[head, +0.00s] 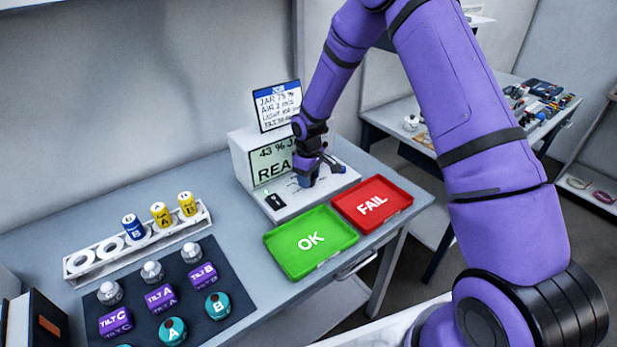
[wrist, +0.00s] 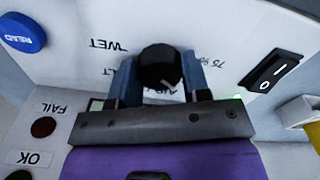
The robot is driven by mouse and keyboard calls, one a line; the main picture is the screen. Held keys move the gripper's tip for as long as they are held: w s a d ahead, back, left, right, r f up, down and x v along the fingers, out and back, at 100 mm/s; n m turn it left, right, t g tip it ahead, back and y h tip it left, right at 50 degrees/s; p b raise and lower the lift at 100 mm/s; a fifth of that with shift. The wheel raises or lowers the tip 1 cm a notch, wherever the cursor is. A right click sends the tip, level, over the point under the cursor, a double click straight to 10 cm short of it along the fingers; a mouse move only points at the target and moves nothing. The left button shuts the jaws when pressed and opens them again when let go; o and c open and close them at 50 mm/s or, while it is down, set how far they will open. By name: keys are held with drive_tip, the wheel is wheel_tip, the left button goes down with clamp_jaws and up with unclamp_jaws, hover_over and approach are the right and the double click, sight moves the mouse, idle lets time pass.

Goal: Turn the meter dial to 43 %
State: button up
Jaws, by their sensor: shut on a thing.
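The meter (head: 241,160) is a white box on the bench, with a pale green screen (head: 262,178) partly hidden by my arm. The screen's visible text begins "43 %" above "REA". The meter's dial (wrist: 160,64) is a round black knob in the wrist view, with a light mark near its lower edge. My gripper (wrist: 160,76) is shut on the dial, one blue finger on each side. In the head view my gripper (head: 308,176) is over the meter's panel and hides the dial. Labels around the dial include "WET" and "75 %", upside down and partly covered.
A black rocker switch (wrist: 278,82) and a blue READ button (wrist: 22,33) flank the dial. A printed card (head: 277,105) stands above the screen. Green OK (head: 290,258) and red FAIL (head: 352,214) trays lie in front. A rack (head: 90,276) and dark mat (head: 205,262) are left.

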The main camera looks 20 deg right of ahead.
drive_tip(key=shift+n, duration=0.6)
drive_tip(key=o, duration=0.9)
wheel_tip(320, 180, up, 11)
drive_tip(key=shift+f, duration=0.1)
idle(0.3)
